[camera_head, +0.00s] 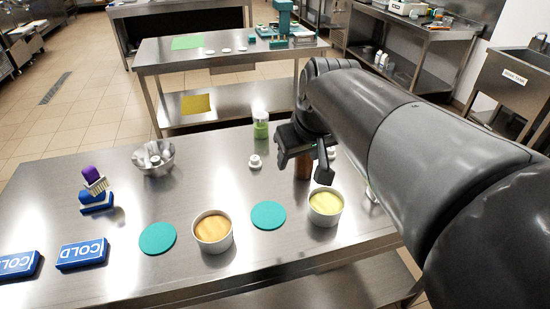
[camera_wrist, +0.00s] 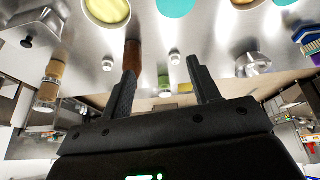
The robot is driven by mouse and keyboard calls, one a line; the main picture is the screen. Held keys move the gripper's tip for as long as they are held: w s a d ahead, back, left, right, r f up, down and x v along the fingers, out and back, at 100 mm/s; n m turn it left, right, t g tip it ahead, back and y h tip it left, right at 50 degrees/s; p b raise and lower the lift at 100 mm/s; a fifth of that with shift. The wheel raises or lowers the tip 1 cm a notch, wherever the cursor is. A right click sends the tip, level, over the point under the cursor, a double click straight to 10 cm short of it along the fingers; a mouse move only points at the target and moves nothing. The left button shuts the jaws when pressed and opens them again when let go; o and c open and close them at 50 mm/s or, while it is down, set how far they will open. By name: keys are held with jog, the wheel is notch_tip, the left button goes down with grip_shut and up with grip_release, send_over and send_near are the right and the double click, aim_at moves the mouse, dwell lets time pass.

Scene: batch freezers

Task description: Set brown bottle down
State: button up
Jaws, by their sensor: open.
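The brown bottle (camera_head: 303,168) stands on the steel table behind the right-hand tub, partly hidden by my gripper (camera_head: 305,166). In the wrist view the brown bottle (camera_wrist: 133,54) shows just past the left finger, which overlaps it. My gripper (camera_wrist: 163,70) is open, with a wide empty gap between its fingers. The bottle appears beside the left finger rather than in the middle of the gap. I cannot tell whether that finger touches it. The bottle's base and top are not clearly visible.
A tub of yellow food (camera_head: 326,204), an orange tub (camera_head: 213,232) and teal discs (camera_head: 268,215) lie in front. A green-filled jar (camera_head: 261,126), white knob-like piece (camera_head: 255,161) and metal bowl (camera_head: 154,160) stand behind. Blue COLD packs (camera_head: 81,253) lie left. The table's centre-left is clear.

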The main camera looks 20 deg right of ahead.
jog(key=s+a+f, duration=0.1)
jog(key=s+f, duration=0.1)
jog(key=s, duration=0.2)
jog(key=s+a+f+m, duration=0.1)
jog(key=s+a+f, duration=0.1)
jog(key=s, duration=0.3)
jog(key=shift+s+f+t, duration=0.3)
jog(key=shift+f+t, duration=0.05)
jog(key=shift+t, duration=0.05)
dwell(0.6)
